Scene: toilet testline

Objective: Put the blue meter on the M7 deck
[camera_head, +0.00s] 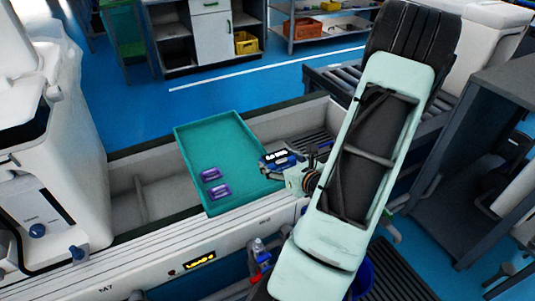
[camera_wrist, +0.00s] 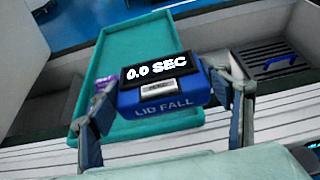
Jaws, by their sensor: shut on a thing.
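The blue meter (camera_head: 279,159) is in my gripper (camera_head: 283,168), above the right edge of a teal tray. In the wrist view, the meter (camera_wrist: 160,85) shows a black display reading "0.0 SEC" and the words "LID FALL". The fingers of my gripper (camera_wrist: 163,100) are on either side of it, shut on it. An "M7" marking (camera_head: 106,289) is on the pale front of the line at lower left. The teal tray (camera_head: 215,134) lies on the line behind that front; whether it is the M7 deck itself I cannot tell.
A white toilet-like unit (camera_head: 60,150) stands at left. A dark slatted grate (camera_wrist: 275,58) is right of the tray. A grey cabinet (camera_head: 470,150) stands at right.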

